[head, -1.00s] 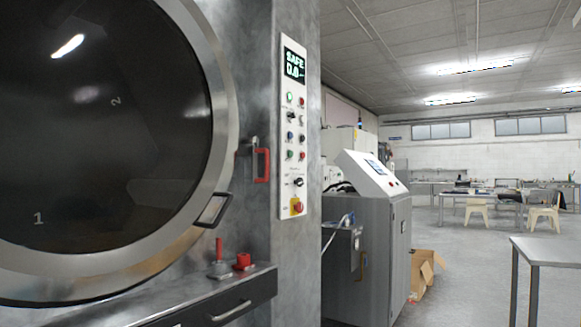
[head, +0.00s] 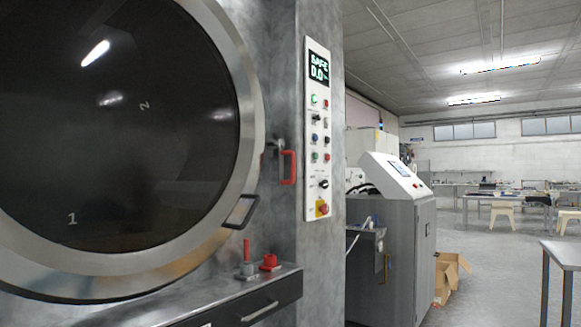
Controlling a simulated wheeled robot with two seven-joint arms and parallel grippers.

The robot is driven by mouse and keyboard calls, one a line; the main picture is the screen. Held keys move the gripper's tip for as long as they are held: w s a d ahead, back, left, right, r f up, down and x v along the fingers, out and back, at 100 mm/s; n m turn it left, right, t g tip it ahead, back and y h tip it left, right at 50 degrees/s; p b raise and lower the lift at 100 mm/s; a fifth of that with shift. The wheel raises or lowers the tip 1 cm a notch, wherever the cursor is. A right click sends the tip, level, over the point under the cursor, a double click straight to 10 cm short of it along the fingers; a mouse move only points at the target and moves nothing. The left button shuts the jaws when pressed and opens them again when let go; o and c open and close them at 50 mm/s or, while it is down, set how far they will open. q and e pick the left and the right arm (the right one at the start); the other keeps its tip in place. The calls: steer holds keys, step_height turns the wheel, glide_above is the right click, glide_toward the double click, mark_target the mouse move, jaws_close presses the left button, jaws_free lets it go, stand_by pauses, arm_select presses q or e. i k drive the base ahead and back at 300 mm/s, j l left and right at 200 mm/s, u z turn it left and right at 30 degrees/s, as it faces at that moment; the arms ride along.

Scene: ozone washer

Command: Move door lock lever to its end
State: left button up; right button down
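The door lock lever with its red handle (head: 289,167) is mounted on the grey machine front, just right of the round door's rim. The red grip hangs upright from a metal bracket at its left. The large round door (head: 120,150) has a dark glass and a wide metal rim, and it lies against the machine front. A black-framed door handle (head: 241,211) sits on the rim's lower right. Neither of my grippers is in the head view, and nothing touches the lever.
A control panel (head: 317,130) with a display reading SAFE and 0.0 is right of the lever. Below the door, a ledge (head: 215,303) with a drawer carries two red-topped parts. A grey cabinet (head: 400,250), a cardboard box (head: 447,275) and a table (head: 560,252) stand at the right.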

mark_target(278, 144)
steer(key=i+l+u, duration=0.1)
steer(key=u, duration=0.95)
steer(key=l+u, duration=0.35)
steer(key=l, duration=0.2)
steer(key=l+u, duration=0.35)
steer(key=l, duration=0.2)
steer(key=k+l+u, duration=0.1)
steer(key=l+u, duration=0.25)
steer(key=l, duration=0.2)
